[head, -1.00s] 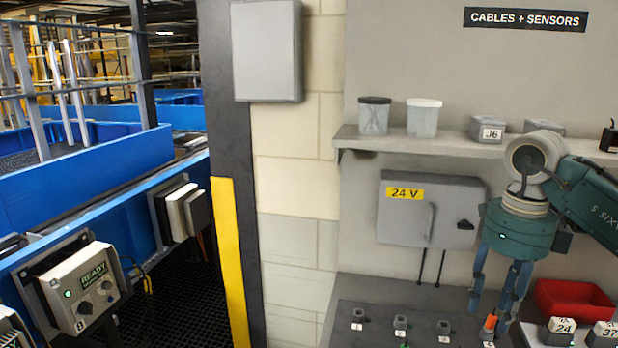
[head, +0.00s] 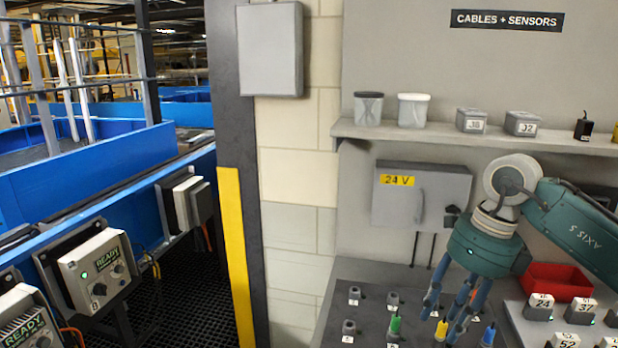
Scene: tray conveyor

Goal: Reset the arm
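My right gripper (head: 446,312) hangs from a teal arm that comes in from the right in the head view. Its blue fingers point down and stand apart, with nothing visibly held between them. It is in front of the dark sloped panel (head: 352,300), which has several numbered grey sockets. A yellow plug (head: 441,329) shows close to the fingertips; I cannot tell whether they touch. A green plug (head: 394,325) is left of the fingers and a blue plug (head: 488,335) is right of them. My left gripper is not in view.
A shelf (head: 470,140) with cups and grey boxes runs above my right arm. A 24 V box (head: 420,196) is on the wall. A red bin (head: 556,282) and numbered blocks (head: 538,307) lie to the right. A blue conveyor frame (head: 90,185) with control boxes (head: 96,270) is at left.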

